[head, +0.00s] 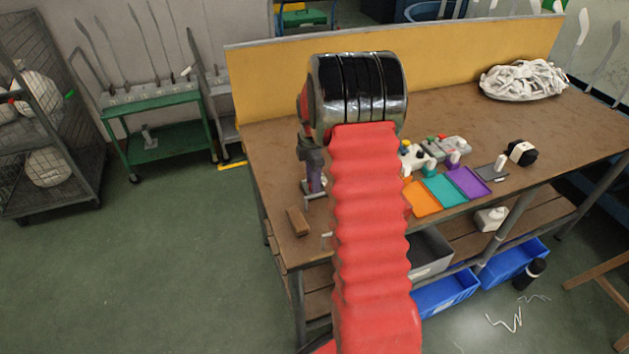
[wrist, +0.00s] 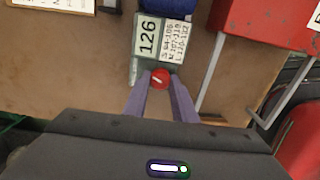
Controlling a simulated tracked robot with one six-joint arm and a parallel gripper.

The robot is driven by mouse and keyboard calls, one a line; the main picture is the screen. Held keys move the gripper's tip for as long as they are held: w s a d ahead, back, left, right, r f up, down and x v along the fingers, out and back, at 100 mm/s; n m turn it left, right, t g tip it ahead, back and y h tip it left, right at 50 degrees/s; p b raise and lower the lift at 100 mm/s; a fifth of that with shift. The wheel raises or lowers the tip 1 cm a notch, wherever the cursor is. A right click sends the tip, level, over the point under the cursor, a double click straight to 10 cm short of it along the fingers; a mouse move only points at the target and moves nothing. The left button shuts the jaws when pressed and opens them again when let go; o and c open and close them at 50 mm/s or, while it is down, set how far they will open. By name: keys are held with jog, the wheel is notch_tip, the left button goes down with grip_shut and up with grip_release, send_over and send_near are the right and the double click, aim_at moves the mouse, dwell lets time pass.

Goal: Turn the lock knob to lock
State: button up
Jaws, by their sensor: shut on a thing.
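The lock knob (wrist: 160,78) is a small round red knob with a white mark that runs slightly slanted across its face. It sits at the lower edge of a grey-green fixture (wrist: 137,75) with a "126" label and a size label beside it. My gripper (wrist: 160,80) has its two purple fingers on either side of the knob, shut on it. In the head view my gripper (head: 315,180) points down at the left part of the bench, beside my red-sleeved arm. The knob cannot be made out in the head view.
The brown workbench (head: 270,150) has a yellow back panel (head: 270,80). Orange (head: 421,198), teal (head: 445,189) and purple (head: 467,182) trays lie right of my arm. A brown block (head: 298,221) lies near the left edge. A red box (wrist: 260,25) stands right of the fixture.

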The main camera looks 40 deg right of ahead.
jog(key=shift+w+a+m, duration=0.1)
jog(key=shift+a+m, duration=0.1)
jog(key=shift+m, duration=1.9)
jog(key=o, duration=1)
jog(key=shift+d, duration=0.1)
jog(key=shift+o, duration=0.2)
jog(key=shift+r, duration=0.15)
notch_tip(320, 180, up, 13)
jog(key=shift+r, duration=0.2)
